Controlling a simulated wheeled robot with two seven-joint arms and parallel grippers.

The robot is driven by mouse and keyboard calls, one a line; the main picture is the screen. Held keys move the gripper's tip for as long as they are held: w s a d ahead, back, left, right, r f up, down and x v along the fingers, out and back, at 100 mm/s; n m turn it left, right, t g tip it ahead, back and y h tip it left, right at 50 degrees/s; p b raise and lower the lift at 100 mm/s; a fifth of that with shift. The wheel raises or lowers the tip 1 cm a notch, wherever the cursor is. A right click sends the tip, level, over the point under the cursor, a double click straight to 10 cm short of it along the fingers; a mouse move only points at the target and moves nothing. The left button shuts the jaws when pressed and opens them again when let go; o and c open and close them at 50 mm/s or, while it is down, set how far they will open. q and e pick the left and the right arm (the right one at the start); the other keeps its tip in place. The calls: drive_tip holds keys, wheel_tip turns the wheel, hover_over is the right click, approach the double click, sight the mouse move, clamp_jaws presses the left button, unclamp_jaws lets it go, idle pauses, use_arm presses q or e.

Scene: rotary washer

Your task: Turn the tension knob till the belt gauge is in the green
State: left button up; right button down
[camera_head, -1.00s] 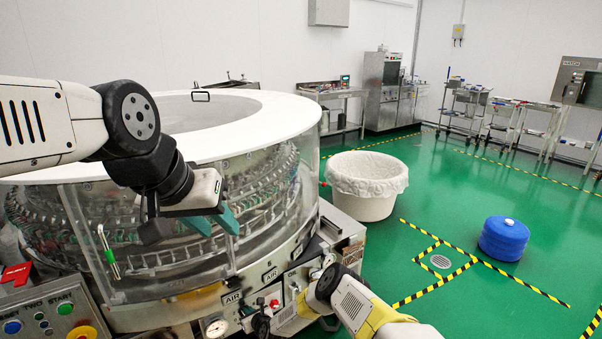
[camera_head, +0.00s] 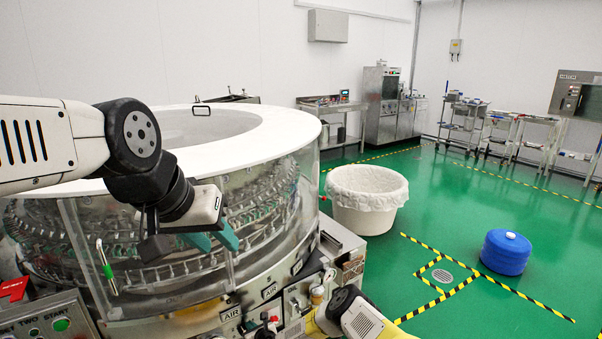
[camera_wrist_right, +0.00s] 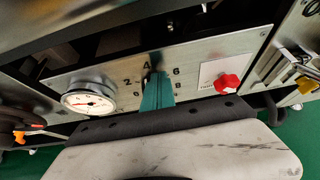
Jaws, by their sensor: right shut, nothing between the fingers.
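In the right wrist view, my right gripper (camera_wrist_right: 158,94) is shut, its teal fingertips together in front of a metal panel numbered 2, 4, 6, 8. The fingers cover the middle of this scale, and no tension knob shows around them. The round white belt gauge (camera_wrist_right: 88,104) is left of the fingers, with a reddish needle; I cannot make out a green zone. In the head view, my right fingertips are hidden by the arm low at the machine's front. My left gripper (camera_head: 212,240) hangs empty before the clear drum wall, its teal tips apart.
A red knob (camera_wrist_right: 226,83) sits right of the scale. The rotary washer (camera_head: 255,125) fills the left of the head view, with a start button panel (camera_head: 50,322) at lower left. A lined white bin (camera_head: 366,200) and blue container (camera_head: 505,252) stand on open green floor.

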drive_tip(key=s+d, duration=0.3)
drive_tip(key=s, duration=0.2)
drive_tip(key=shift+d+r, duration=0.3)
drive_tip(key=shift+r, duration=0.05)
idle(0.3)
